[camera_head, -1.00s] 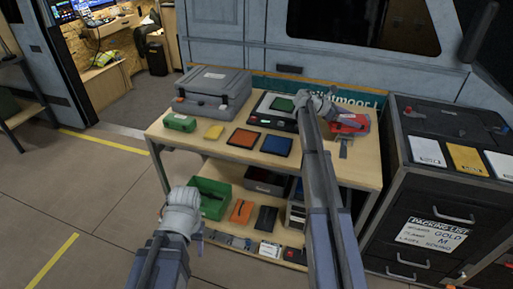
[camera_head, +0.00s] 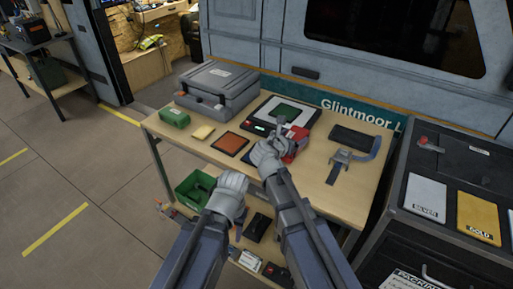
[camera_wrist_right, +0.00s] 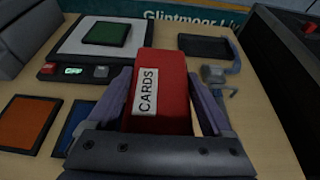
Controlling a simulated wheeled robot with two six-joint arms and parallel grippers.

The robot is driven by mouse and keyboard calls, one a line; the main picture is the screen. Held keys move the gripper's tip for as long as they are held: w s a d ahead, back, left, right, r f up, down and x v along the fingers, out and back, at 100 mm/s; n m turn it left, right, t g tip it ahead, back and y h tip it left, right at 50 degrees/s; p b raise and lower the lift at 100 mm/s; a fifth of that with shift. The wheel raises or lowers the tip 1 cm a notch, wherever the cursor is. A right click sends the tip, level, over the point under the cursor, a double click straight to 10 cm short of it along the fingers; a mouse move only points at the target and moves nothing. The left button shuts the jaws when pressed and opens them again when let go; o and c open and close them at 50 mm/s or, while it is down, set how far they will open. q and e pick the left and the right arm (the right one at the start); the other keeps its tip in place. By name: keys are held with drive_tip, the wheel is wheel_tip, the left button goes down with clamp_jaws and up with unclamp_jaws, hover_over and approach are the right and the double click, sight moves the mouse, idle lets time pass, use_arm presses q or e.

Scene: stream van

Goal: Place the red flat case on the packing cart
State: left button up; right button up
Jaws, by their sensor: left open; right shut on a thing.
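The red case (camera_wrist_right: 160,85), labelled CARDS, is clamped between the fingers of my right gripper in the right wrist view. In the head view my right gripper (camera_head: 280,143) is over the table, with part of the red case (camera_head: 299,139) showing beside it; the gripper hides the rest. My left gripper (camera_head: 236,182) is open and empty, in front of the table's near edge and above the lower shelf. The packing cart (camera_head: 400,225) is the dark cabinet at the right, its top bearing a silver and a gold card.
On the wooden table (camera_head: 325,195) are a grey hard case (camera_head: 218,88), a green box (camera_head: 174,118), a scale-like device (camera_head: 290,112) with a green pad, an orange pad (camera_head: 231,144), and a black tray (camera_head: 352,138) beside a grey clamp-like part (camera_head: 345,160). A green bin (camera_head: 188,190) stands below.

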drive_tip(key=shift+a, duration=0.1)
drive_tip(key=shift+a+f+b, duration=0.1)
drive_tip(key=shift+f+b, duration=0.25)
drive_tip(key=shift+b, duration=0.05)
wheel_tip(320, 180, down, 6)
drive_tip(key=b, duration=0.5)
drive_tip(key=shift+r+b, duration=0.2)
drive_tip(key=shift+b, duration=0.1)
drive_tip(key=shift+f, duration=0.1)
wheel_tip(320, 180, down, 4)
drive_tip(key=b, duration=0.3)
drive_tip(key=shift+r+b, duration=0.25)
drive_tip(key=shift+b, duration=0.1)
drive_tip(key=shift+f, duration=0.15)
drive_tip(key=o, duration=1.6)
drive_tip(key=shift+c, duration=0.2)
